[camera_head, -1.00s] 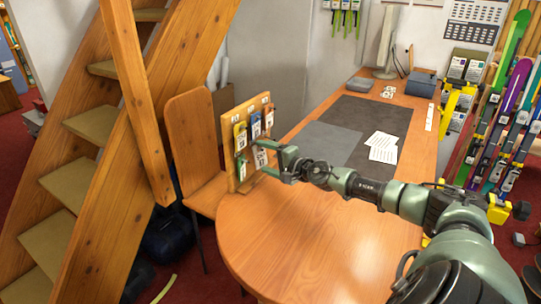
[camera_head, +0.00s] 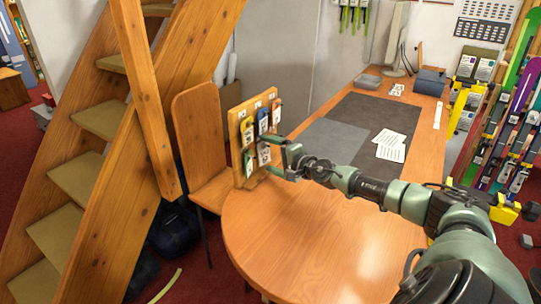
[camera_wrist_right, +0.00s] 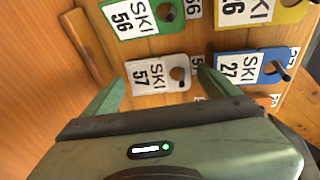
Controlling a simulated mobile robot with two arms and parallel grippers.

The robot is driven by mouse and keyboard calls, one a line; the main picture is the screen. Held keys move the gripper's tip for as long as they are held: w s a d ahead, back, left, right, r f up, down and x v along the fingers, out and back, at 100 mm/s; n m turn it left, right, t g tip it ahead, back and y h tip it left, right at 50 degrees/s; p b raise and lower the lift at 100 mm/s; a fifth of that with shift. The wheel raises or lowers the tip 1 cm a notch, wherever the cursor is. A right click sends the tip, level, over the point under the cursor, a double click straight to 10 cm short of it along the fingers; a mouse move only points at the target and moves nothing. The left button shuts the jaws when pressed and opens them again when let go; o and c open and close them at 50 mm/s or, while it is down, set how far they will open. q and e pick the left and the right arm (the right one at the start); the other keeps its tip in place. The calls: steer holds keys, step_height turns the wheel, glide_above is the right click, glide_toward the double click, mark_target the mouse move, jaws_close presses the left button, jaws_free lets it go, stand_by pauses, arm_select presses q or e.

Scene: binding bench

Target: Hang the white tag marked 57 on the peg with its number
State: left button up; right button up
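The white tag marked 57 (camera_wrist_right: 147,76) is at the wooden peg board (camera_head: 237,122), in its lower row; it also shows in the head view (camera_head: 264,155). Its hole is at a dark peg in the right wrist view and it lies flat against the board. My right gripper (camera_head: 268,153) is in front of the board. In the right wrist view its fingers (camera_wrist_right: 160,82) are apart, one on each side of the tag, with small gaps visible. My left gripper is in neither view.
A green tag 56 (camera_wrist_right: 142,17), a blue tag 27 (camera_wrist_right: 246,68) and a yellow tag (camera_wrist_right: 289,14) hang close around it. The board stands at the left edge of the wooden table (camera_head: 300,240), beside a chair (camera_head: 200,130). The near tabletop is clear.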

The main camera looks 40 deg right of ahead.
steer(key=shift+o, duration=0.2)
steer(key=shift+s, duration=0.15)
steer(key=shift+s+d, duration=0.1)
steer(key=shift+s, duration=0.2)
steer(key=b+v, duration=0.3)
steer(key=v, duration=0.4)
steer(key=shift+r, duration=0.1)
